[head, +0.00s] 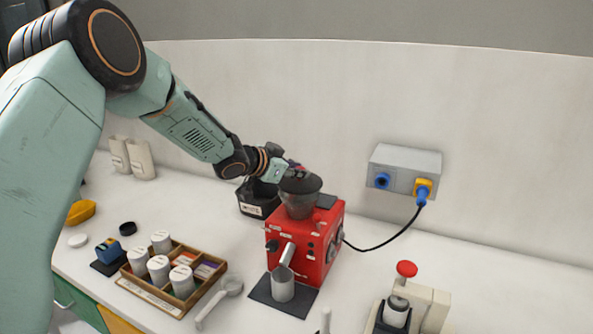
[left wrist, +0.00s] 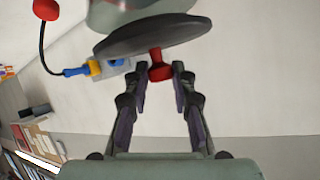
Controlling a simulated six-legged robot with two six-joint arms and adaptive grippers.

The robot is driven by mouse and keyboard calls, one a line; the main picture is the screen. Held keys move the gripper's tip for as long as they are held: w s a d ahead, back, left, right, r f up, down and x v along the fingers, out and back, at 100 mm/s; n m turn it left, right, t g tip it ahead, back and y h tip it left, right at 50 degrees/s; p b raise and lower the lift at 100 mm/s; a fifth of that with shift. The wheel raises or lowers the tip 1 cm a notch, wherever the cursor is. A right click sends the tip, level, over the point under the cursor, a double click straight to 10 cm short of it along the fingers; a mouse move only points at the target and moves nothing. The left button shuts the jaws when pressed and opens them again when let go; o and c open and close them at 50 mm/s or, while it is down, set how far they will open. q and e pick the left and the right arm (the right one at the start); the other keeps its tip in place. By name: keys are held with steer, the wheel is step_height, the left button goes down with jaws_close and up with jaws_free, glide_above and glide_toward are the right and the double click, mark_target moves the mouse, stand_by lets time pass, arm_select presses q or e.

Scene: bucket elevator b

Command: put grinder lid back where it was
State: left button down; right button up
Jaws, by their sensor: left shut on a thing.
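The red grinder (head: 305,243) stands on the counter with a dark, see-through hopper (head: 299,204) on top. My left gripper (head: 293,170) is at the top of the hopper. It is shut on the red knob (left wrist: 158,70) of the dark round lid (left wrist: 150,38). In the head view the lid (head: 301,183) is over the hopper's mouth. I cannot tell whether it touches the rim. In the left wrist view my left gripper (left wrist: 163,73) has its fingertips on either side of the knob. My right gripper is not in view.
A grey socket box (head: 405,168) with a plugged cable is on the wall. A wooden tray (head: 172,278) of white jars stands left of the grinder. A black container (head: 257,204) stands behind it. A machine with a red knob (head: 407,269) is at front right.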

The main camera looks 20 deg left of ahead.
arm_select(q)
steer(key=shift+s+f, duration=0.2)
steer(key=shift+f, duration=0.1)
steer(key=shift+w+f, duration=0.1)
steer(key=shift+f, duration=0.1)
steer(key=c, duration=1.4)
jaws_free()
steer(key=o, duration=0.3)
